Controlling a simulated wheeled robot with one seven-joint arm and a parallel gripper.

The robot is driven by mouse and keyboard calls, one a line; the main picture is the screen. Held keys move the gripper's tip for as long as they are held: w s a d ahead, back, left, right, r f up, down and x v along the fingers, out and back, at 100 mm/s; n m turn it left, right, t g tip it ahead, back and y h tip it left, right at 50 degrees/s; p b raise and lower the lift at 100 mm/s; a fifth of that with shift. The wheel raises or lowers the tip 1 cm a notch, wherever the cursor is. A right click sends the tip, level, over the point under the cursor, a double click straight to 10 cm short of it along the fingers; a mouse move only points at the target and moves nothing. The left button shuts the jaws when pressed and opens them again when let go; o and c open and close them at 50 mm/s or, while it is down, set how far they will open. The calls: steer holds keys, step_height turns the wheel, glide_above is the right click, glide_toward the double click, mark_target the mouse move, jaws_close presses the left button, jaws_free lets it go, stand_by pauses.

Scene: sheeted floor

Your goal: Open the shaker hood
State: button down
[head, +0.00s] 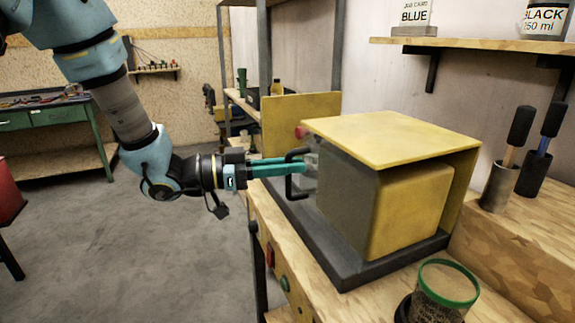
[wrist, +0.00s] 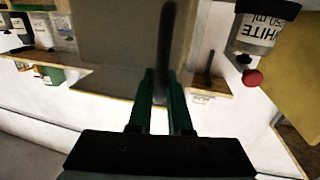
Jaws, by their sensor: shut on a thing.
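The shaker (head: 415,210) is a boxy yellow machine with a flat yellow top panel (head: 390,138) and a grey side, standing on a dark base. I cannot tell from this view how far its hood is open. A black bar handle (head: 292,190) sticks out at its left, grey side. My gripper (head: 306,165) reaches in from the left with its green fingers around the handle and is shut on it. In the wrist view the dark handle (wrist: 165,45) runs between the two fingers (wrist: 160,80), with a grey panel (wrist: 110,40) behind it.
The shaker stands on a wooden bench (head: 345,300). A green-rimmed tub (head: 445,290) is at the front right, and brushes in holders (head: 500,185) stand to the right. A red knob (head: 300,132) and an upright yellow panel (head: 275,122) are behind.

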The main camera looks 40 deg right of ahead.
steer(key=c, duration=0.8)
jaws_free()
steer(key=shift+c, duration=0.2)
steer(key=b+v, duration=0.2)
steer(key=v, duration=0.8)
steer(key=shift+w+a+b, duration=0.2)
steer(key=shift+a+b, duration=0.1)
steer(key=shift+a, duration=0.05)
steer(key=shift+w, duration=0.1)
